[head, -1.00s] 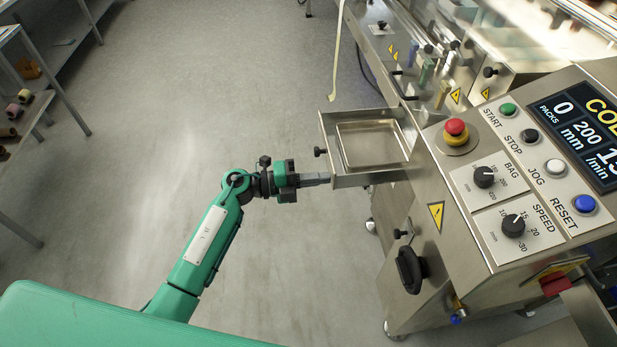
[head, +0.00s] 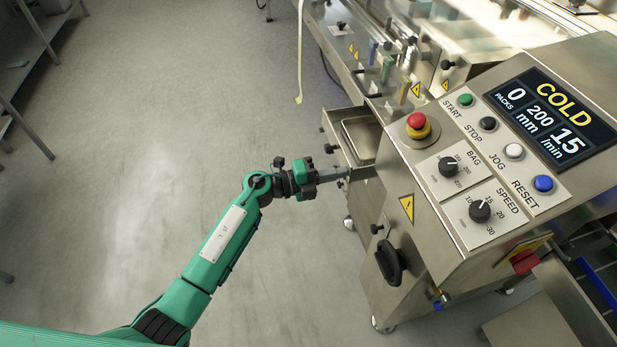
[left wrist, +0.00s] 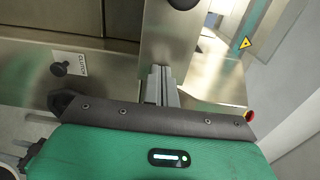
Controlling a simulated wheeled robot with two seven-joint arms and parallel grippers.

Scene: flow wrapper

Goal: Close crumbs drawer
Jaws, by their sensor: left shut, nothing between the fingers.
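The crumbs drawer (head: 335,134) is a steel tray drawer with a small black knob (head: 330,148). It sticks out partway from the left side of the wrapping machine, with part of its inside showing. My left gripper (head: 348,173) is shut and empty, its fingertips at the near end of the drawer front; they appear to touch it. In the left wrist view the shut fingers (left wrist: 160,86) meet a steel panel (left wrist: 172,45) with a black knob at the top, which looks like the drawer front. My right gripper is not in view.
The flow wrapper's control panel (head: 470,165) stands right of the drawer, with a red emergency button (head: 417,121). A black handle (head: 390,262) sits below. A pale film strip (head: 299,60) hangs near the drawer. The floor to the left is clear up to a shelf rack (head: 35,130).

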